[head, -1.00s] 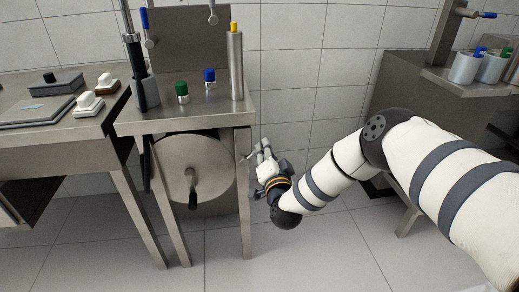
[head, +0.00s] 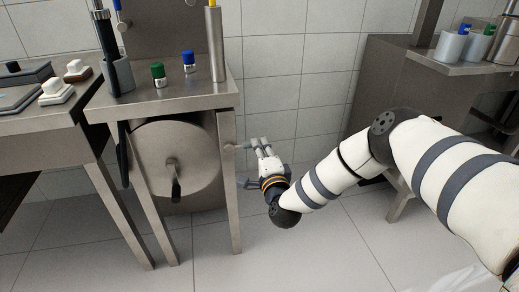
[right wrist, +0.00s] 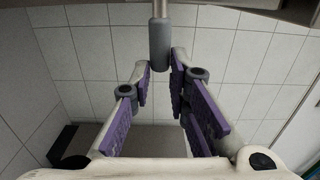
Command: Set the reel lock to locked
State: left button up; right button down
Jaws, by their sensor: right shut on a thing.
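The reel (head: 182,150) is a pale grey disc with a dark crank handle, mounted under the steel bench (head: 165,103) in the head view. A small metal lever (head: 236,147), seemingly the reel lock, sticks out to the right from the bench's right leg. In the right wrist view its rod ends in a grey cylindrical grip (right wrist: 160,46). My right gripper (head: 257,145) is just right of the leg at lever height. In the wrist view its purple-padded fingers (right wrist: 160,75) are shut on the lever's grip. My left gripper is out of view. Lock markings cannot be seen.
Green (head: 158,75) and blue (head: 188,62) capped bottles and a tall steel cylinder (head: 217,45) stand on the bench. A side table at left holds white-handled blocks (head: 57,90). A shelf with cups (head: 450,46) is at right. Floor right of the bench is clear.

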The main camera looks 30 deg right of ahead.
jog(key=shift+s+a+f, duration=0.1)
jog(key=shift+f, duration=0.2)
jog(key=c, duration=1.5)
grip_release()
jog(key=shift+r, duration=0.1)
jog(key=v, duration=1.2)
